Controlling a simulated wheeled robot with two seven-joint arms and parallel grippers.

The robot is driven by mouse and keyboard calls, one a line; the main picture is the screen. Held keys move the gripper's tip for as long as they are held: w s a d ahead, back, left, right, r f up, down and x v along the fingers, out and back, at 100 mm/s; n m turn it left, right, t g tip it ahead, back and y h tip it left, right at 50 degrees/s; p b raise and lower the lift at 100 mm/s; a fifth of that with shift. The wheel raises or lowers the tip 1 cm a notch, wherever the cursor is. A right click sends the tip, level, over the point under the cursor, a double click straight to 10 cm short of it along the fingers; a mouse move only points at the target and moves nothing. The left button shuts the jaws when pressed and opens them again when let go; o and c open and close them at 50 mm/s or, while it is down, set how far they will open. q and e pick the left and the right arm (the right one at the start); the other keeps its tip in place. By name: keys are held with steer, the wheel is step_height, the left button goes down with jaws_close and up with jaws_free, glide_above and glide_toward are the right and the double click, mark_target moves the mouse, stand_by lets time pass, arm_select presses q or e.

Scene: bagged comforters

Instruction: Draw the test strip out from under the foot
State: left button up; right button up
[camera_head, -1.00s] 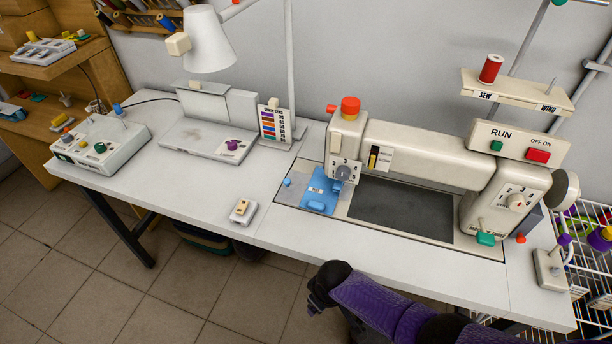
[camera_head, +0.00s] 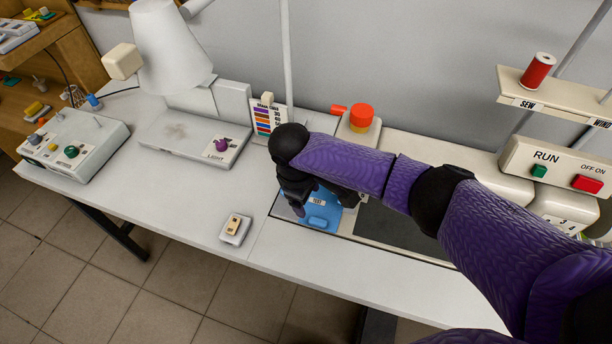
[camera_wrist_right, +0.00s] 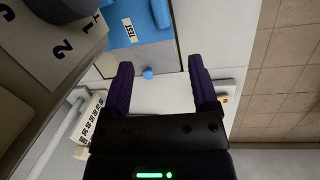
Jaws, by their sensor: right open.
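A blue piece labelled TEST (camera_head: 322,222) lies on the sewing machine's bed, below the needle end. In the right wrist view its TEST label and blue surface (camera_wrist_right: 120,36) show at the top, with a raised lighter blue part (camera_wrist_right: 160,12) beside the label. My right gripper (camera_head: 298,207) is over the left edge of the blue piece in the head view. My arm hides the presser foot in the head view. My left gripper is out of view.
A lamp (camera_head: 168,50) and a grey light unit (camera_head: 185,130) stand to the left. A small switch box (camera_head: 235,229) sits near the front edge. The white table top (camera_head: 185,190) between them is clear.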

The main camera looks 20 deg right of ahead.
mark_target(313, 220)
steer(key=f+b, duration=0.1)
steer(key=f, duration=0.2)
steer(key=d+f+b, duration=0.1)
steer(key=f, duration=0.2)
steer(key=f+b, duration=0.2)
steer(key=f, duration=0.1)
steer(key=shift+s+d, duration=0.1)
steer(key=shift+d, duration=0.05)
steer(key=shift+f, duration=0.25)
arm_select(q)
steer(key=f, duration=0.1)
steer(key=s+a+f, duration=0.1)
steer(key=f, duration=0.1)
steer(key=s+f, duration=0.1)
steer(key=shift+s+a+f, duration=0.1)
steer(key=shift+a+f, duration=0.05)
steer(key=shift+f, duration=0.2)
arm_select(e)
steer(key=shift+c, duration=0.8)
jaws_close()
steer(key=c, duration=0.6)
jaws_free()
steer(key=shift+c, duration=0.2)
jaws_close()
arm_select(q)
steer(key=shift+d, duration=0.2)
